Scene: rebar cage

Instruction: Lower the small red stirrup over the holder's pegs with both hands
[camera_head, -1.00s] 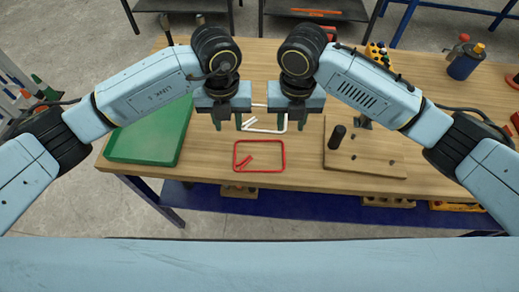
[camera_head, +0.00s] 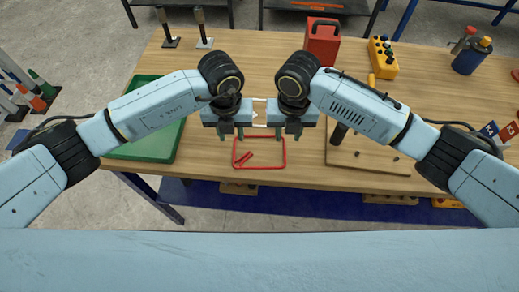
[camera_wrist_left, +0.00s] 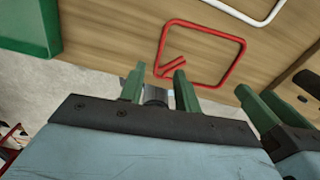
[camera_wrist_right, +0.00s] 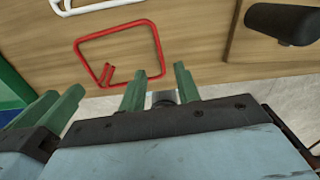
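The small red stirrup (camera_head: 260,168) lies flat on the wooden table near its front edge, a rounded rectangle with two hooked ends inside one corner. It also shows in the left wrist view (camera_wrist_left: 234,63) and the right wrist view (camera_wrist_right: 157,50). My left gripper (camera_head: 231,134) is open and empty above its left far corner; my right gripper (camera_head: 288,134) is open and empty above its right far corner. Neither visibly touches it. To the right lies a wooden board (camera_head: 372,172) with a black upright peg (camera_head: 338,134), partly hidden by my right arm.
A white stirrup (camera_wrist_left: 262,19) lies just behind the red one, largely hidden by my grippers in the head view. A green tray (camera_head: 148,149) is at left.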

